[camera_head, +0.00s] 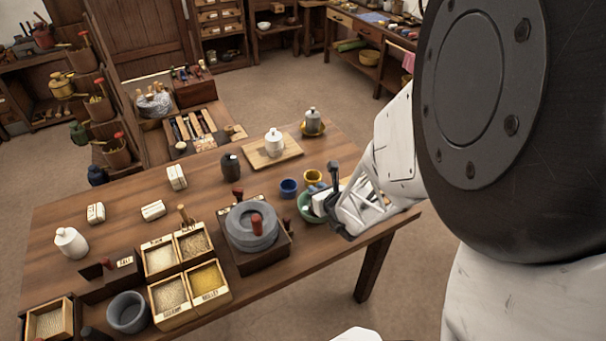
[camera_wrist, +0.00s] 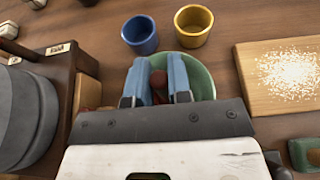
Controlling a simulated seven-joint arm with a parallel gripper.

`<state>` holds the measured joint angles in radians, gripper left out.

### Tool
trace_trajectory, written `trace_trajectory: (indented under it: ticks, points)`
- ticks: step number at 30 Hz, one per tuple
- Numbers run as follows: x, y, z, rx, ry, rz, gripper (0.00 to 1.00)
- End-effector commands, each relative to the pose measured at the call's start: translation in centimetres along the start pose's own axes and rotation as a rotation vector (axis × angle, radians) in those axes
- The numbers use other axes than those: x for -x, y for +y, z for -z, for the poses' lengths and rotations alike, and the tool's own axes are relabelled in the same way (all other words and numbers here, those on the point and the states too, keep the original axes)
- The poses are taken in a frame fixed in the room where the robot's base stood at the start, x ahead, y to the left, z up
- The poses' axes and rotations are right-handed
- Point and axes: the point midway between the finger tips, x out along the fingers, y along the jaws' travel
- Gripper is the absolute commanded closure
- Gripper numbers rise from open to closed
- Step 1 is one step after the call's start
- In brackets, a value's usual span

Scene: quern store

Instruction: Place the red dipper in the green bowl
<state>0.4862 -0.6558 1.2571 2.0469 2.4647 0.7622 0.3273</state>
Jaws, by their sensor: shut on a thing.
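My gripper (camera_wrist: 159,82) is shut on the red dipper (camera_wrist: 158,78), whose dark red end shows between the blue fingers in the wrist view. The rest of the dipper is hidden by the gripper. The green bowl (camera_wrist: 203,75) lies directly below and behind the fingers. In the head view the gripper is over the bowl (camera_head: 304,208) near the table's right end and hides much of it. I cannot tell whether the dipper touches the bowl.
A blue cup (camera_head: 288,187) and a yellow cup (camera_head: 312,177) stand close behind the bowl. The grey quern (camera_head: 238,232) stands to its left. A board with white grains (camera_wrist: 285,72) lies right of the bowl. Compartments of grain (camera_head: 205,277) stand at the front left.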

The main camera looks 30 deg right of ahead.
Motion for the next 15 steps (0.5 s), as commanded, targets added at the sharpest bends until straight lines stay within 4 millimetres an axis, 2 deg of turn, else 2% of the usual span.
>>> trace_trajectory:
  ticks: [6, 7, 9, 12, 15]
  points:
    - [-0.11, 0.00, 0.27, 0.000, 0.000, 0.000, 1.00]
    - [-0.11, 0.00, 0.25, 0.000, 0.000, 0.000, 0.78]
    - [-0.10, 0.00, 0.24, 0.000, 0.000, 0.000, 0.68]
    - [-0.10, 0.01, 0.25, 0.000, 0.000, 0.000, 0.56]
    - [-0.10, 0.00, 0.25, 0.000, 0.000, 0.000, 0.56]
